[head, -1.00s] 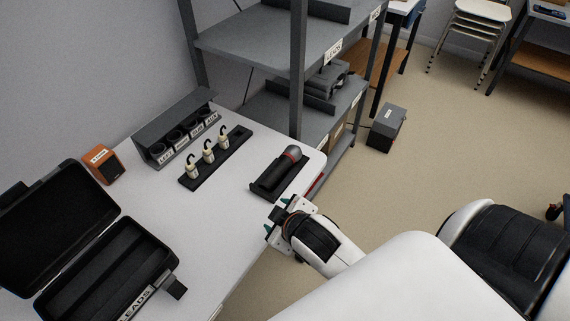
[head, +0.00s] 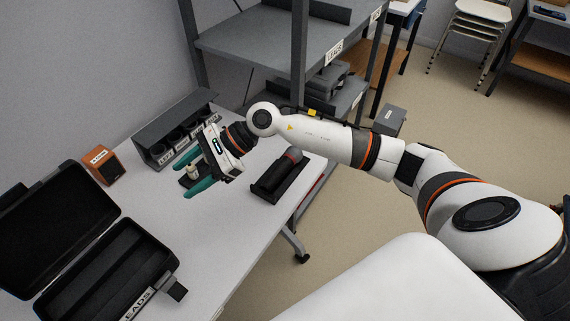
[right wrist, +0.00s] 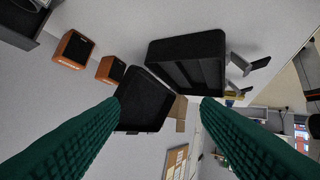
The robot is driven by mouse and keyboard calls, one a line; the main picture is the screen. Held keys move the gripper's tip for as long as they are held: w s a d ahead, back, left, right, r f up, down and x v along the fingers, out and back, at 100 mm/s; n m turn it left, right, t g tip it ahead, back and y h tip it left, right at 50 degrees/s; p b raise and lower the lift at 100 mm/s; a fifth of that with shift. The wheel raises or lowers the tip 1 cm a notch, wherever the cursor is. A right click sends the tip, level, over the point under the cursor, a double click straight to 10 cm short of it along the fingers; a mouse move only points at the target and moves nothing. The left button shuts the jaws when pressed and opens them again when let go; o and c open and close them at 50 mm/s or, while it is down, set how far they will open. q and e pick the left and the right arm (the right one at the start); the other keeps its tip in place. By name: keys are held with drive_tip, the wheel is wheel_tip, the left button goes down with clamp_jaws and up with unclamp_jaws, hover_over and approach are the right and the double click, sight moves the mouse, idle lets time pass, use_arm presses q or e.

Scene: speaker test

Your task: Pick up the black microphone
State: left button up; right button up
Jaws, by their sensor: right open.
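The black microphone (head: 293,155) lies in a black cradle (head: 266,191) near the table's right end in the head view. Its grey head and a red band show at the far end. My right gripper (head: 182,179) is open, to the left of the microphone and apart from it, its teal fingers pointing left over the table. In the right wrist view its two fingers (right wrist: 160,104) are wide apart with nothing held between them. The microphone does not show in the right wrist view. My left gripper is not in view.
An open black case (head: 113,262) lies at the table's left. An orange speaker (head: 99,166) and a grey labelled rack (head: 154,148) stand along the back. The gripper partly hides a strip with small pale-bodied connectors. A grey shelf unit (head: 232,42) stands behind the table's right end.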

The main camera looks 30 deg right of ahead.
drive_tip(key=w+d+f+n+g+h, duration=0.1)
drive_tip(key=d+f+n+h, duration=0.15)
drive_tip(key=d, duration=0.35)
drive_tip(key=w+d+f+n+h, duration=0.1)
drive_tip(key=w+d+h, duration=0.1)
drive_tip(key=d+h, duration=0.35)
drive_tip(key=r+g+h, duration=0.1)
drive_tip(key=r+h, duration=0.1)
drive_tip(key=h, duration=0.2)
hover_over(286, 159)
drive_tip(key=shift+n, duration=0.25)
drive_tip(key=f, duration=0.3)
drive_tip(key=f+p, duration=0.1)
drive_tip(key=f, duration=0.1)
drive_tip(key=shift+d+f, duration=0.3)
drive_tip(key=shift+d, duration=0.1)
drive_tip(key=f, duration=0.3)
drive_tip(key=a+f+p, duration=0.1)
drive_tip(key=f, duration=0.1)
drive_tip(key=shift+s+f, duration=0.1)
drive_tip(key=shift+f, duration=0.55)
drive_tip(key=shift+r, duration=0.1)
drive_tip(key=c, duration=1.2)
